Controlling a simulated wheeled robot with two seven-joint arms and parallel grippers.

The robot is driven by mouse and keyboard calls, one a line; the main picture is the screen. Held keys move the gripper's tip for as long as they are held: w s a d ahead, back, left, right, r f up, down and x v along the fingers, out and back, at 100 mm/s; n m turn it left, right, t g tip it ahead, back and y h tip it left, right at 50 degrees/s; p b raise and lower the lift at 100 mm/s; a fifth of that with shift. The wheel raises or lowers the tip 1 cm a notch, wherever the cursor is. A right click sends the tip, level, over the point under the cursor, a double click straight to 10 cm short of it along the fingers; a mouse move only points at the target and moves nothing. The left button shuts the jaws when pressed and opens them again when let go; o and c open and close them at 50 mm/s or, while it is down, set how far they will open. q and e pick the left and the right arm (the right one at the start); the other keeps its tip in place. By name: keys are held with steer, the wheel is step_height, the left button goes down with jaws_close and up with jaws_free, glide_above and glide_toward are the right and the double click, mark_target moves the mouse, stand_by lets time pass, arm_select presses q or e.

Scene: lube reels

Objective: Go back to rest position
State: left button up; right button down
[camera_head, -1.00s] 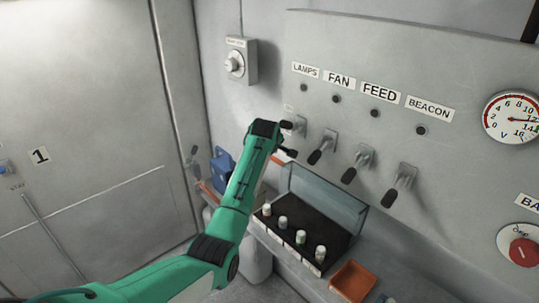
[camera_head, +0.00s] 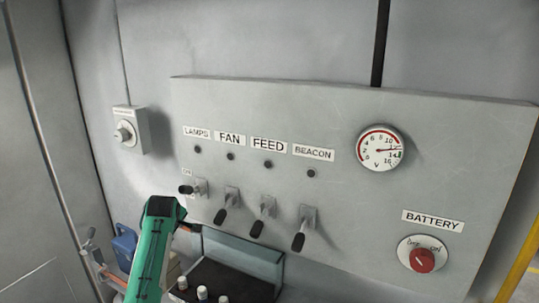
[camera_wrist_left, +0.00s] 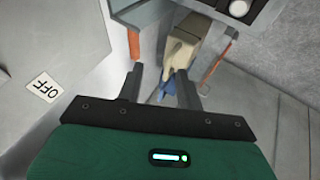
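My left gripper (camera_head: 187,227) is at the end of my green arm at the lower left of the head view, just below the LAMPS switch (camera_head: 200,187). In the left wrist view its two dark fingers (camera_wrist_left: 160,88) are apart with nothing held between them. The black handle of the LAMPS switch points out to the left, while the FAN (camera_head: 231,197), FEED (camera_head: 267,206) and BEACON (camera_head: 307,218) switch handles hang downward. My right gripper is in neither view.
The grey panel (camera_head: 350,215) also carries a voltmeter (camera_head: 381,148) and a red battery knob (camera_head: 422,260). Below it stands a clear-lidded box (camera_head: 245,257) with pale knobs. A small dial box (camera_head: 130,130) is on the left wall. A beige container (camera_wrist_left: 180,38) shows beyond the fingers.

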arm_select(q)
steer(key=s+d+f+m, duration=0.25)
steer(key=s+f, duration=0.35)
steer(key=s, duration=0.3)
steer(key=s+d+f+m+g, duration=0.1)
steer(key=s+f+m, duration=0.2)
steer(key=s+f, duration=0.35)
steer(key=s+d+f+m, duration=0.2)
steer(key=s+f+m, duration=0.15)
steer(key=s, duration=0.65)
steer(key=s+d+r+m+g+h, duration=0.1)
steer(key=s+d+m, duration=0.25)
steer(key=s, duration=1.05)
steer(key=s+d+m+g+h, duration=0.1)
steer(key=s+d+m, duration=0.25)
steer(key=s, duration=0.95)
step_height(320, 180, down, 31)
steer(key=g, duration=0.2)
steer(key=s+a+f, duration=0.3)
steer(key=s+f, duration=1.6)
steer(key=shift+s+a+f+g, duration=0.15)
steer(key=shift+s+f+g, duration=0.2)
steer(key=shift+g, duration=0.05)
